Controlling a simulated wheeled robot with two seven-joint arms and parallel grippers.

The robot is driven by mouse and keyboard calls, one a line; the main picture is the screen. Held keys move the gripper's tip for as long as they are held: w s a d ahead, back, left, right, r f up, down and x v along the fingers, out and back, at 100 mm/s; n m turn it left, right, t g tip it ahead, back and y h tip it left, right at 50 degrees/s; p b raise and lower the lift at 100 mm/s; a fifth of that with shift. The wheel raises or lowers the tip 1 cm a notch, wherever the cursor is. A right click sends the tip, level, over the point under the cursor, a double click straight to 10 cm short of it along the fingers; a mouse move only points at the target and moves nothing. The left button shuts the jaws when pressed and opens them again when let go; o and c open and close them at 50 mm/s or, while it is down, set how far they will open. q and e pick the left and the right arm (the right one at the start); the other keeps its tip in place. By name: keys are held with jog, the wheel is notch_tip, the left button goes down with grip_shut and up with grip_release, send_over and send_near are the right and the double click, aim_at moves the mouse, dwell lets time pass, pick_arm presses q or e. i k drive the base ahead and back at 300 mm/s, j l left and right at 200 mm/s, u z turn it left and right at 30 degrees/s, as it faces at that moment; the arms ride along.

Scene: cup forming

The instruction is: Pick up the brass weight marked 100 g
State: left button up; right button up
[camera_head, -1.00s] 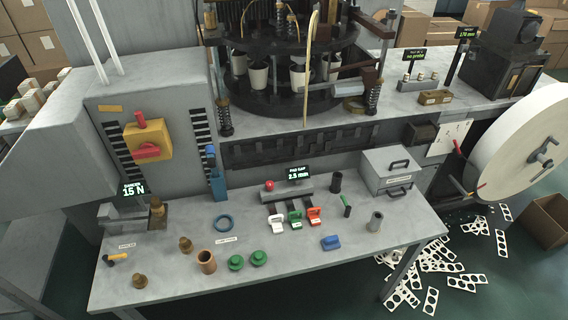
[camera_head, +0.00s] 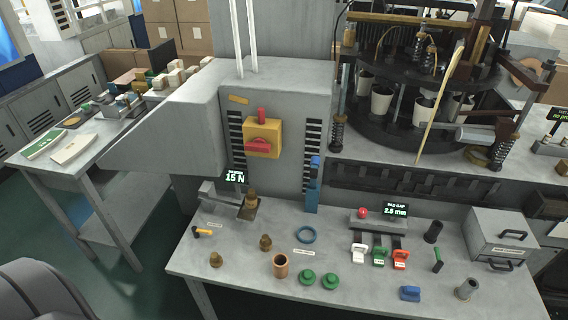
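Two small brass weights stand on the grey workbench (camera_head: 340,288): one (camera_head: 265,243) near the left middle and one (camera_head: 216,260) closer to the front left. More brass pieces (camera_head: 250,201) sit stacked on the device beneath the "15 N" display. Their markings are too small to read, so I cannot tell which one is 100 g. Neither of my grippers is in view.
A copper-coloured cup (camera_head: 281,266), two green knobbed discs (camera_head: 307,277), a blue ring (camera_head: 305,235), a yellow-and-black tool (camera_head: 202,232) and a blue block (camera_head: 410,293) lie nearby. The forming machine (camera_head: 400,120) rises behind. A side table (camera_head: 70,160) stands left.

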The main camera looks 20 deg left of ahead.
aim_at(215, 260)
jog(key=u, duration=1.45)
